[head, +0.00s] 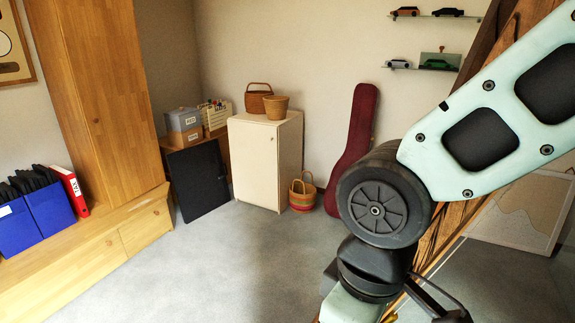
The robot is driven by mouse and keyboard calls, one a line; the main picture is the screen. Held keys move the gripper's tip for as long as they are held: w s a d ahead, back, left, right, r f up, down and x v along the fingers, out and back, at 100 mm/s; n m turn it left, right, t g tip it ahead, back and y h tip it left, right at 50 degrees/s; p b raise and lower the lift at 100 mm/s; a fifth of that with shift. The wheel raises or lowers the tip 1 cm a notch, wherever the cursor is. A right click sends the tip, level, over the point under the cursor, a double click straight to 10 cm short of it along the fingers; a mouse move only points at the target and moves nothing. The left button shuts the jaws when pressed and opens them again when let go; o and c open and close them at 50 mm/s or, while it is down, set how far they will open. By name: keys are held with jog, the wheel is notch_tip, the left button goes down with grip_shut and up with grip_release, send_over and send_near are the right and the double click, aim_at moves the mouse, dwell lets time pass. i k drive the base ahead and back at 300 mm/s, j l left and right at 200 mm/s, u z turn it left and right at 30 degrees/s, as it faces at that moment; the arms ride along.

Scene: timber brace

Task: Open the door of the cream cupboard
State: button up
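The cream cupboard (252,165) stands on the floor near the back wall, in the middle of the head view. Its front door looks shut, with a small knob high on the right side of the front. Part of my arm fills the right of the view, with a large black joint in front of the floor to the right of the cupboard. The arm runs down out of the bottom edge, and I cannot make out any gripper fingers. Nothing of my arm touches the cupboard in the picture.
Two baskets (276,106) are on the cupboard top. A dark panel (197,182) leans to its left; a striped basket (302,193) and red instrument case (354,142) stand to its right. A timber brace (449,220) slants behind my arm. The grey floor (225,265) before the cupboard is clear.

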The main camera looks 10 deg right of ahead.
aim_at(254, 146)
jog(key=i+j+u, duration=0.8)
jog(key=i+j, duration=0.35)
jog(key=i, duration=0.25)
jog(key=i+j+u, duration=0.15)
jog(key=i, duration=0.35)
jog(key=i+j, duration=0.15)
jog(key=i, duration=0.3)
jog(key=i+l+z, duration=0.15)
jog(key=i+z, duration=0.65)
jog(key=i+j+z, duration=0.1)
jog(key=i+z, duration=0.3)
jog(key=i+j+z, duration=0.25)
jog(key=i+z, duration=0.5)
jog(key=i, duration=0.2)
jog(key=i+j+z, duration=0.2)
jog(key=i+z, duration=0.2)
jog(key=i, duration=0.15)
